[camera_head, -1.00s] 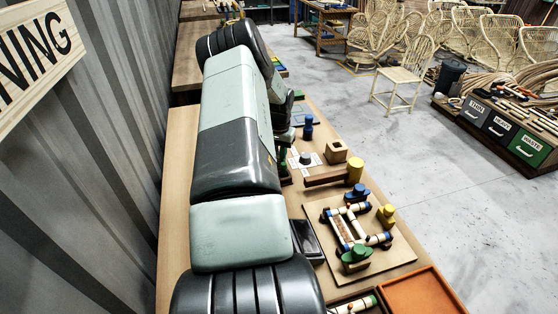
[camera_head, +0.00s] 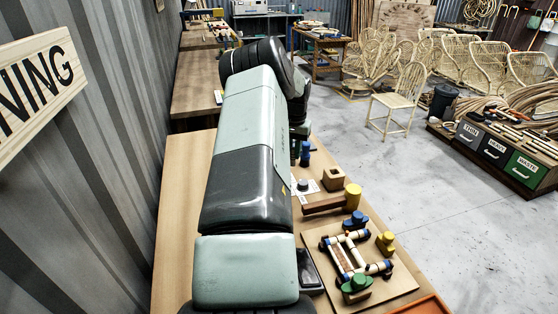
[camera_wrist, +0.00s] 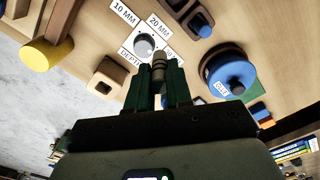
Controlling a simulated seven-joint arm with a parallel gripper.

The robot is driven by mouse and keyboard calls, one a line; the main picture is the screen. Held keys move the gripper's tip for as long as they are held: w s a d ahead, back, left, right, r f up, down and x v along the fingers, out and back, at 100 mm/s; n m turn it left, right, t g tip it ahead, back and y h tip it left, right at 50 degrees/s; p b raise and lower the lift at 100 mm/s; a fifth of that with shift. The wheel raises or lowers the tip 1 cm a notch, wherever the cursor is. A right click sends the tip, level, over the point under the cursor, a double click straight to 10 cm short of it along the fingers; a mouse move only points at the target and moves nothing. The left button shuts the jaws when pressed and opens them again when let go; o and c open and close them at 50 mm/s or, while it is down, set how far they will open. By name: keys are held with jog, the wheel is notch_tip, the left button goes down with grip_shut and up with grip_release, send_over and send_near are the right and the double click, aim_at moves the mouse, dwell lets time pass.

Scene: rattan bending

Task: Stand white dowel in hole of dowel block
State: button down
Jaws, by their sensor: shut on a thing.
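My gripper (camera_wrist: 159,84) is shut on the white dowel (camera_wrist: 159,67), which shows as a short pale piece with grey bands between the dark green fingers in the wrist view. The fingers hide its lower part. A light wooden block with a dark hole in its top, which looks like the dowel block (camera_wrist: 107,78), stands on the table left of my gripper. It also shows in the head view (camera_head: 333,180), right of my arm. The dowel is apart from this block. My arm hides my gripper in the head view.
A round grey knob (camera_wrist: 144,45) sits among paper depth labels beyond the dowel. A blue-topped round fixture (camera_wrist: 230,76) stands to the right. A yellow cylinder (camera_head: 352,194) and brown bar (camera_head: 322,206) lie nearer the frame jig (camera_head: 358,256). The table's left part (camera_head: 185,210) is clear.

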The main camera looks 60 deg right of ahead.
jog(key=s+d, duration=0.9)
jog(key=s, duration=0.3)
jog(key=shift+s+d+f, duration=0.1)
jog(key=shift+s+f, duration=0.05)
jog(key=shift+f, duration=2.85)
jog(key=shift+f, duration=0.25)
jog(key=c, duration=0.9)
grip_release()
jog(key=shift+c, duration=0.2)
notch_tip(320, 180, up, 9)
